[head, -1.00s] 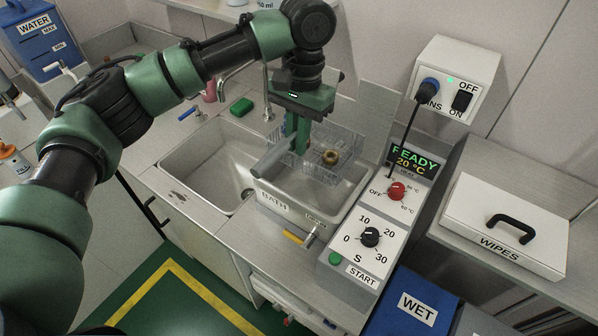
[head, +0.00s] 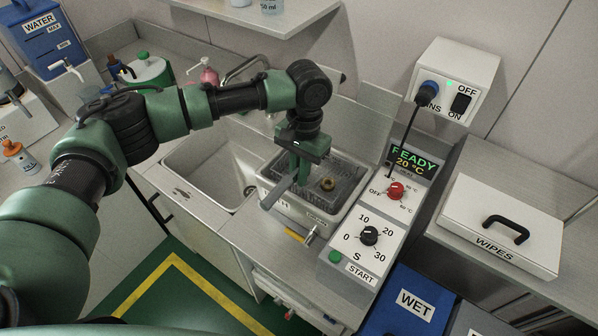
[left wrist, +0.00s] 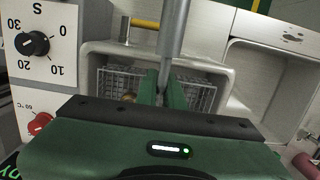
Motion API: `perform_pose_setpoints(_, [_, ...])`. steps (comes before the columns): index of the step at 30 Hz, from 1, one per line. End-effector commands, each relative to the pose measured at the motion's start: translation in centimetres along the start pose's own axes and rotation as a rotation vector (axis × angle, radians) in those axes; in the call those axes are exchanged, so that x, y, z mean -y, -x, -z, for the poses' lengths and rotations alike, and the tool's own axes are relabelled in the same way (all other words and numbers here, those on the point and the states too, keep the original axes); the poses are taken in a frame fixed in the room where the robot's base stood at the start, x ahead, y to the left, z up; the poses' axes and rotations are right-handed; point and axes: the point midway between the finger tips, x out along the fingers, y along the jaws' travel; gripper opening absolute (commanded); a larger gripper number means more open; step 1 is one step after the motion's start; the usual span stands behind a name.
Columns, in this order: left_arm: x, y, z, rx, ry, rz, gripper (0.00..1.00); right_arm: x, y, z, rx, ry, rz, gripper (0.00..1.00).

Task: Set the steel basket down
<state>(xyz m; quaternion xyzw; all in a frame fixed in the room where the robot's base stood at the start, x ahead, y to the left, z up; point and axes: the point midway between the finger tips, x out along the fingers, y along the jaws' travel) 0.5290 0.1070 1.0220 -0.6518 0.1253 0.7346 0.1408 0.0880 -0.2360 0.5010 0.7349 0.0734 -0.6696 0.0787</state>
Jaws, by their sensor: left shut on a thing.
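The steel basket (head: 347,176) is a wire mesh tray inside the bath (head: 318,212), the small metal tank beside the sink. A brass-coloured ring (head: 328,184) lies in it and also shows in the left wrist view (left wrist: 128,97). My left gripper (head: 300,178) points down at the basket's left side, shut on its grey bar handle (head: 277,193). In the left wrist view the handle (left wrist: 172,35) runs out from between the fingers, with mesh (left wrist: 200,98) on both sides. Whether the basket touches the bath's floor is hidden. My right gripper is out of view.
A control box with knobs (head: 369,236) and a READY display (head: 413,160) stands close to the right of the bath. An empty sink (head: 207,165) lies to the left. A splash panel (head: 362,110) rises behind. A white WIPES box (head: 505,225) is farther right.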

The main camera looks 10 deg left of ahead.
Motion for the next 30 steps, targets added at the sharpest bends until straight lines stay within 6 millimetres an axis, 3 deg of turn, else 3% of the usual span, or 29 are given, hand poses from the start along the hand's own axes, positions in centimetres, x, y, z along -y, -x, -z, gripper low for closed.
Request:
perform_pose_setpoints(15, [0.0, -1.1, 0.2, -0.001, -0.001, -0.001, 0.0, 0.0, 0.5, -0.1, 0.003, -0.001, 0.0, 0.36])
perform_pose_setpoints(16, [0.0, -1.2, 0.1, 0.0, -0.001, 0.0, 0.17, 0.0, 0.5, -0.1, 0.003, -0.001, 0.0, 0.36])
perform_pose_setpoints(18, [0.0, -1.2, 0.1, 0.0, -0.001, 0.0, 0.31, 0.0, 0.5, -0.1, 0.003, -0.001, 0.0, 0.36])
perform_pose_setpoints(30, [0.0, -0.6, 0.1, -0.003, 0.0, 0.0, 0.31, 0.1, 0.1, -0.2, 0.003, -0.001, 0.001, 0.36])
